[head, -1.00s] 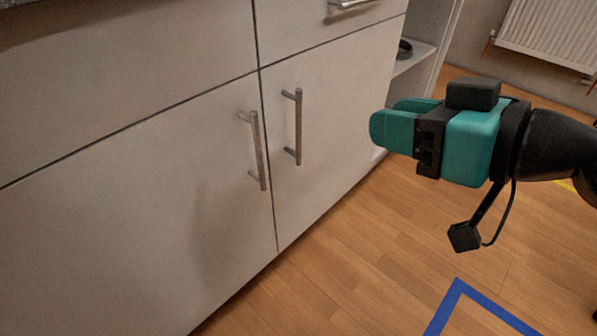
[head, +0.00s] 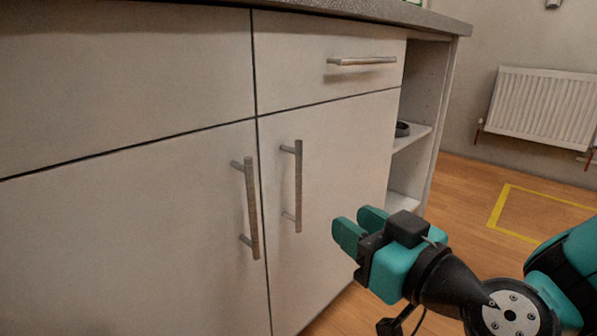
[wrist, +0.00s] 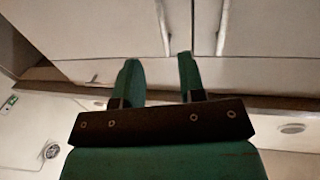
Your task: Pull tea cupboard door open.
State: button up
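Two pale lower cupboard doors meet at a vertical seam: the left door (head: 130,240) and the right door (head: 325,180). No label shows which one is the tea cupboard. Each has an upright metal bar handle near the seam, the left handle (head: 252,208) and the right handle (head: 298,186). Both doors look shut. My teal gripper (head: 352,225) is in front of the right door, to the right of both handles and apart from them. Its two fingers are spread and empty. In the wrist view the fingers (wrist: 158,62) point toward the pale cupboard front.
A drawer with a horizontal handle (head: 362,61) sits above the right door. Open shelves (head: 412,138) holding a dark round item are at the cabinet's right end. A radiator (head: 545,107) hangs on the far wall. Wooden floor (head: 470,190) is clear to the right.

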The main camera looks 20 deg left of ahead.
aim_at(301, 188)
jog(key=p+x, duration=0.7)
jog(key=x, duration=0.6)
jog(key=shift+w+a, duration=0.15)
jog(key=shift+a, duration=0.1)
jog(key=shift+c, duration=0.2)
grip_shut()
